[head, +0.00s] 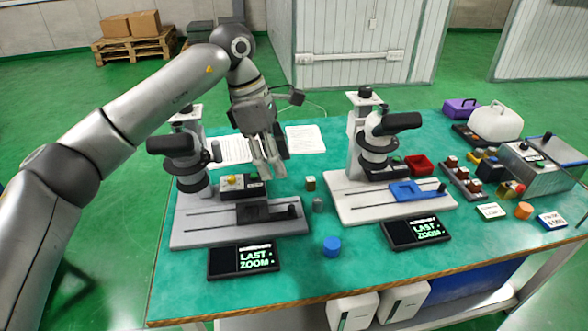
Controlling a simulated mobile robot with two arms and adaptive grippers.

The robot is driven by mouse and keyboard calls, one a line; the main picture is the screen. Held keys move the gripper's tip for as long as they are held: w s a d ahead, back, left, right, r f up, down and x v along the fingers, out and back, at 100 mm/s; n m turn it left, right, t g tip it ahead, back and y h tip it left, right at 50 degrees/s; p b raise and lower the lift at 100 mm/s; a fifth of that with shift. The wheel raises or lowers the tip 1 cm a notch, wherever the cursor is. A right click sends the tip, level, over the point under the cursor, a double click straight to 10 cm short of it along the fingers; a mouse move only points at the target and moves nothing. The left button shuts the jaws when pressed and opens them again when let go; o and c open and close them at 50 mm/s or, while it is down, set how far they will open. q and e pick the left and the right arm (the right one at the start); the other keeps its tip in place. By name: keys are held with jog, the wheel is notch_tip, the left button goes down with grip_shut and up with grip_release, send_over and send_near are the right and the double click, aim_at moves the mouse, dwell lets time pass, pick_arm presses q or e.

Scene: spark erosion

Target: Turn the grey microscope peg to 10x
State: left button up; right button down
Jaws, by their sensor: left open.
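The left microscope (188,165) stands on a pale base (215,239) with a dark grey stage block (252,212). A small dark peg (292,210) stands upright at the right end of the base's slot. A small grey piece (318,204) stands on the table just right of this base. A display (244,261) in front reads "LAST ZOOM"; its smaller text is unreadable. My left gripper (268,172) is open, pointing down, above and behind the base, apart from the peg. Its fingers look empty. My right gripper is out of view.
A second microscope (377,150) with a blue stage block (408,191) stands to the right, with its own display (417,232). A blue cylinder (332,246) stands between the displays. A small yellow-topped box (233,184) lies behind the grey block. Clutter fills the right side.

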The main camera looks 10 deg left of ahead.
pick_arm(q)
jog(key=shift+s+d+f+h, duration=0.15)
jog(key=shift+d+h, duration=0.1)
jog(key=shift+d, duration=0.3)
jog(key=shift+s+d+f+h, duration=0.1)
jog(key=shift+d+f+h, duration=0.1)
jog(key=shift+d, duration=0.3)
jog(key=shift+s+d+f+h, duration=0.15)
jog(key=shift+d+h, duration=0.1)
jog(key=shift+d, duration=0.3)
